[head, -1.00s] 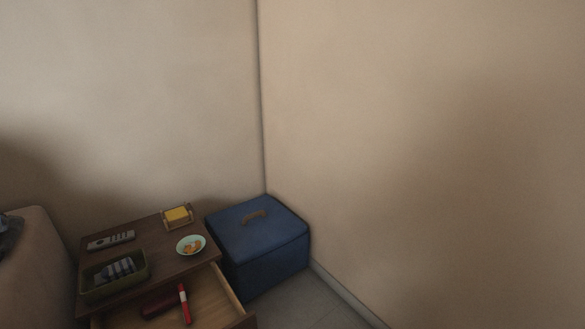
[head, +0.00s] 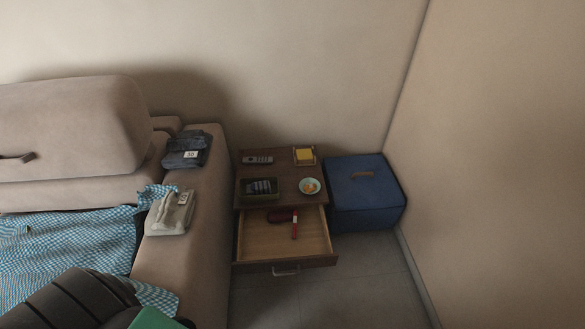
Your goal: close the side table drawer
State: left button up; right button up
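The side table (head: 279,173) is dark brown and stands between the sofa and a blue box. Its drawer (head: 262,241) is pulled well out toward me, with a metal handle (head: 286,270) on its front. A dark red case (head: 281,215) and a red and white item (head: 295,224) lie at the back inside the drawer. On the tabletop are a remote (head: 258,160), a green tray (head: 259,188) with striped items, a small plate (head: 310,186) with food and a yellow block in a holder (head: 304,155). Neither gripper shows in the head view.
The beige sofa arm (head: 190,255) stands close left of the drawer. Folded dark clothing (head: 186,149) and a light folded garment (head: 171,213) lie on it. The blue box (head: 364,196) is close on the right. Grey floor (head: 340,295) is clear in front.

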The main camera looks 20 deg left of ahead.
aim_at(263, 246)
jog(key=u, duration=0.75)
